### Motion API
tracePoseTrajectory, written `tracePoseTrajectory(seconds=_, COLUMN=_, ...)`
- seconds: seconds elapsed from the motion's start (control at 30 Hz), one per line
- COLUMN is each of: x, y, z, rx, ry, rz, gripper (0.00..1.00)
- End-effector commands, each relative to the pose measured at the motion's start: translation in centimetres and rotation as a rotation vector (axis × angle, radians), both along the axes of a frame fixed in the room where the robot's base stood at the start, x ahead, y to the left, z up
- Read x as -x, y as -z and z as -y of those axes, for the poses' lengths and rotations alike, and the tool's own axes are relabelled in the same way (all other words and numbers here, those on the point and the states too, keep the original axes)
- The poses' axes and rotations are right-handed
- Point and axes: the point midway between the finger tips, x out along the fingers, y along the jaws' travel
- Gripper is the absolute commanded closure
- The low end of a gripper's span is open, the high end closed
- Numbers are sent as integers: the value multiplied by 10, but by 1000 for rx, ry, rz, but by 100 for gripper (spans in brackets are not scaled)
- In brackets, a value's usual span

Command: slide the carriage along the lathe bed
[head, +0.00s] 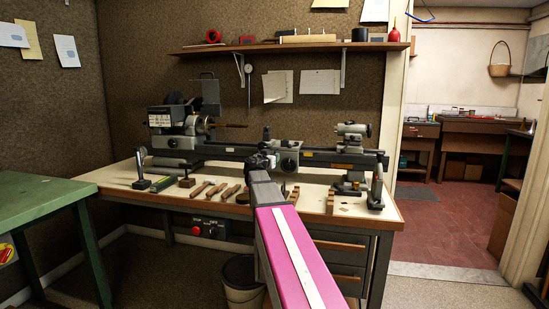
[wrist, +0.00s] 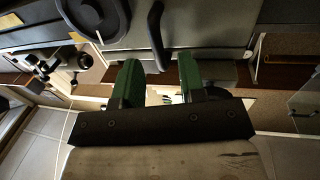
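The lathe stands on the bench, with its dark bed (head: 225,150) running left to right. The grey carriage (head: 288,155) sits near the middle of the bed. My arm reaches forward to it, and my gripper (head: 262,160) is at the carriage's front left, small and partly hidden by my arm. In the wrist view, my gripper (wrist: 160,62) has two green fingers spread apart. A dark curved handle (wrist: 155,32) on the carriage front has its end between the fingertips, with gaps visible. A round handwheel (wrist: 92,15) is beside the left finger. Contact cannot be told.
The wooden bench top (head: 115,177) holds several wood-handled tools (head: 215,190) in front of the lathe. The tailstock (head: 352,137) stands at the bed's right end. A green table (head: 40,195) is at left, and a bin (head: 241,280) is under the bench.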

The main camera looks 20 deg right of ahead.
Motion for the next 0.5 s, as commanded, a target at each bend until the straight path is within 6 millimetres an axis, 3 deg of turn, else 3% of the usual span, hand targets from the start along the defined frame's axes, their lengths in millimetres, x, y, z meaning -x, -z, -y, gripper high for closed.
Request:
tracePoseTrajectory(seconds=0.2, x=-19, y=0, z=18, rx=0, ry=0, rz=0, gripper=63)
tracePoseTrajectory(seconds=0.5, x=-19, y=0, z=20, rx=0, ry=-1, rz=0, gripper=66)
